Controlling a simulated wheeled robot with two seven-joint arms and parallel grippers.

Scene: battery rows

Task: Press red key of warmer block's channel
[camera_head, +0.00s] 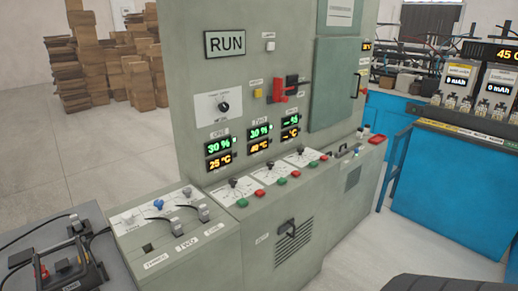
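A grey-green cabinet (190,120) carries three pairs of displays. The left pair (219,153), under a label that seems to read ONE, shows 30 % and 25 °C. The middle pair (259,138), labelled TWO, shows 30 % and 40 °C. The right pair (290,128) shows dashes. On the ledge below, a green and a red key stand by each lever panel: the left red key (259,194), the middle red key (297,173) and the right red key (324,157). A black battery block (72,277) with cables sits at lower left. Neither gripper is in view.
A lower console (175,249) with sockets and labels THREE, TWO and ONE joins the cabinet's left side. A red switch handle (280,91) juts from the cabinet. A blue bench (450,185) stands at right. Floor (360,245) between is clear. Boxes (70,75) are stacked behind.

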